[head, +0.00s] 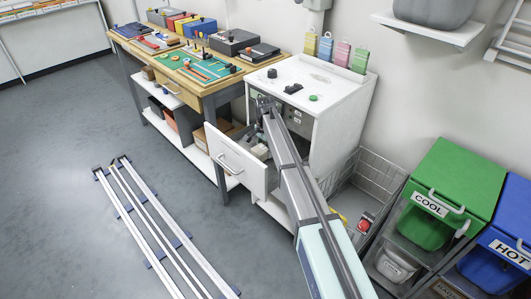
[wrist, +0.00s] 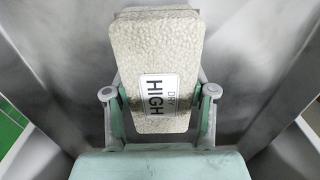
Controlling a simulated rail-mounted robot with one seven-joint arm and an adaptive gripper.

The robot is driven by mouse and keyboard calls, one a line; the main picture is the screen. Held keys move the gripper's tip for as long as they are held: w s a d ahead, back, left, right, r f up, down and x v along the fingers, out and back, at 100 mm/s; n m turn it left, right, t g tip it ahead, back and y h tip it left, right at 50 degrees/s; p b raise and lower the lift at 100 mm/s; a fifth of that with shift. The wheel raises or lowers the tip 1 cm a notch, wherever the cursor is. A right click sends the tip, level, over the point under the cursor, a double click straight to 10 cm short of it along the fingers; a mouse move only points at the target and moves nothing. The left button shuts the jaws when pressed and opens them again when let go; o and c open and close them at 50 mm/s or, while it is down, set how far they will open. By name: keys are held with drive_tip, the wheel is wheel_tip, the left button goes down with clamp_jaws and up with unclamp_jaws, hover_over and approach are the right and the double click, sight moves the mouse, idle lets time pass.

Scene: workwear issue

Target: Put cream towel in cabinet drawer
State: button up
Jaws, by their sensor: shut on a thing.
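The cream towel (wrist: 160,50) is a folded, textured block with a white label reading "DRY HIGH" in the wrist view. My gripper (wrist: 160,108) is shut on it, with one finger at each side. Grey surfaces surround the towel there. In the head view the white cabinet (head: 335,105) has its drawer (head: 236,163) pulled out. My arm reaches over to the open drawer, and its end is at or inside the opening. The towel and fingertips are not clear in that view. I cannot tell whether the towel touches the drawer floor.
A workbench (head: 205,88) with tools and boxes stands left of the cabinet. Several coloured tags (head: 325,46) stand behind the cabinet top. Green (head: 455,180) and blue (head: 500,240) bins are at right. Metal rails (head: 150,220) lie on the floor.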

sight(265, 146)
idle(0.3)
drive_tip(key=o, duration=1.3)
drive_tip(key=shift+c, duration=0.2)
wheel_tip(265, 146, up, 12)
drive_tip(key=shift+r, duration=0.1)
